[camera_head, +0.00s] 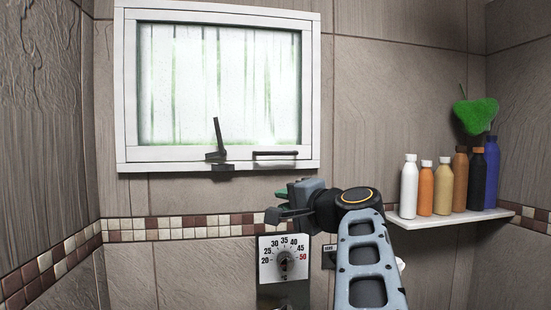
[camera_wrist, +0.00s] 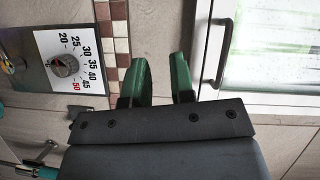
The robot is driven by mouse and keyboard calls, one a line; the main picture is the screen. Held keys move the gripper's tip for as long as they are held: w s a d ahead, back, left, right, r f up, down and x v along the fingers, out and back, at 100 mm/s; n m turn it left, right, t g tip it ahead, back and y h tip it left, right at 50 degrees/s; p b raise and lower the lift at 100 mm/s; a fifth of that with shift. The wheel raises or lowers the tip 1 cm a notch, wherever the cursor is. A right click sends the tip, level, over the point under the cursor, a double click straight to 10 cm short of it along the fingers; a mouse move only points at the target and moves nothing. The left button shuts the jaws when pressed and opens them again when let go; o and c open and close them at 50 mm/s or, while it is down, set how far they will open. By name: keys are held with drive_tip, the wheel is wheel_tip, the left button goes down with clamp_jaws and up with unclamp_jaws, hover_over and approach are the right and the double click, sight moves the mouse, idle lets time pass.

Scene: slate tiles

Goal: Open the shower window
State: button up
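The shower window (camera_head: 220,85) has a white frame and frosted, green-streaked glass; it looks shut. At its lower frame is a dark lever latch (camera_head: 217,140) standing nearly upright, with a dark base below. To its right is a dark horizontal bar handle (camera_head: 275,154). My gripper (camera_head: 277,204) is below the window, under the bar handle and apart from it. In the wrist view, my gripper's green fingers (camera_wrist: 160,72) are spread with nothing between them. There the bar handle (camera_wrist: 213,55) is right of the fingers, and part of the window glass (camera_wrist: 275,45) shows beyond it.
A temperature dial (camera_head: 284,258) is on the wall below my gripper; it also shows in the wrist view (camera_wrist: 66,64). The wall left of my gripper is clear.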

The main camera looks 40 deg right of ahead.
sight(277, 152)
drive_tip(key=s+d+r+m+t+h, duration=0.2)
drive_tip(key=s+d+r+t, duration=0.15)
drive_tip(key=r, duration=0.35)
drive_tip(key=shift+g, duration=0.25)
drive_tip(key=w+r+p, duration=0.1)
drive_tip(key=w, duration=0.3)
drive_tip(key=w+p, duration=0.2)
drive_tip(key=w, duration=0.2)
drive_tip(key=w+d+r+p, duration=0.1)
drive_tip(key=w, duration=0.3)
drive_tip(key=shift+w+r+p, duration=0.1)
drive_tip(key=shift+r+p, duration=0.2)
drive_tip(key=shift+w, duration=0.7)
drive_tip(key=shift+c, duration=0.4)
drive_tip(key=c, duration=0.3)
clamp_jaws()
drive_tip(key=shift+s+r, duration=0.1)
drive_tip(key=shift+r, duration=0.05)
